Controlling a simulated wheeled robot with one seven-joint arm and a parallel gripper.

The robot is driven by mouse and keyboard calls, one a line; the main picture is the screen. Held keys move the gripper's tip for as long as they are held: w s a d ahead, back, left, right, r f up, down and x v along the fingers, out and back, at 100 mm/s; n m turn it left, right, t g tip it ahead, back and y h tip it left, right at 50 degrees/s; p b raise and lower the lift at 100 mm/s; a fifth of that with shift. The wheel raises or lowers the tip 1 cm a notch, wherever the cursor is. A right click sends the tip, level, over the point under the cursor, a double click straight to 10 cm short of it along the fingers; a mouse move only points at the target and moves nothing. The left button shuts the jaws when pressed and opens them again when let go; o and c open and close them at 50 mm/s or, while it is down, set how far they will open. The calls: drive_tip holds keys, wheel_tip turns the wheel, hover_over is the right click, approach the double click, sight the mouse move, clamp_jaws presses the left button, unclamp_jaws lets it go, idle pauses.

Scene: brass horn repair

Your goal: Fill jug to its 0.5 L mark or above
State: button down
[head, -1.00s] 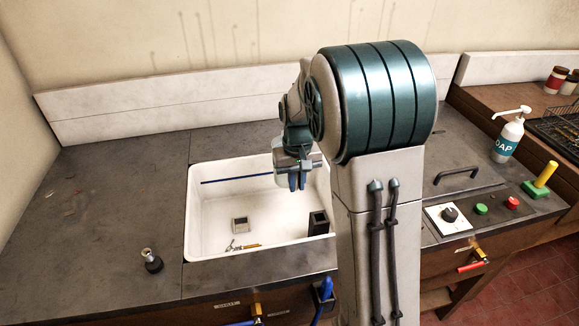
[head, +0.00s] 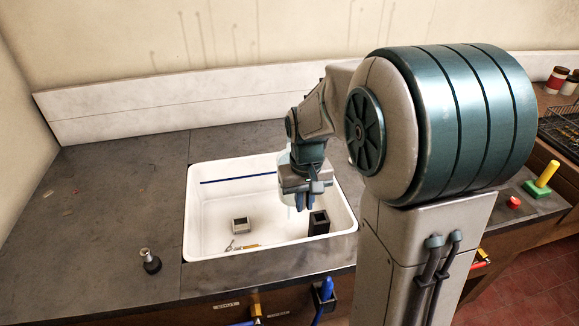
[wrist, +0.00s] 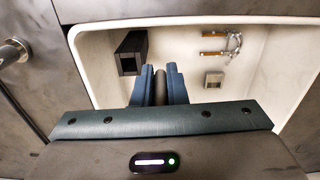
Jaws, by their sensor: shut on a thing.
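A pale, see-through vessel, which looks like the jug (head: 284,188), shows partly behind my gripper (head: 305,203) over the right part of the white sink (head: 192,215). My gripper points down. In the wrist view its blue fingers (wrist: 160,76) are shut on a dark upright bar, which looks like the jug's handle. The jug's mark and any water in it cannot be made out. The sink also shows in the wrist view (wrist: 105,75).
In the sink stand a black open box (head: 318,223) and a small grey box (head: 240,225); brass tools (head: 245,246) lie near its front. A metal-topped black piece (head: 150,261) stands on the left counter, which is mostly clear. A red button (head: 514,202) is at right.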

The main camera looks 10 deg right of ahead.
drive_tip(key=shift+s+r, duration=0.2)
drive_tip(key=shift+s, duration=1.9)
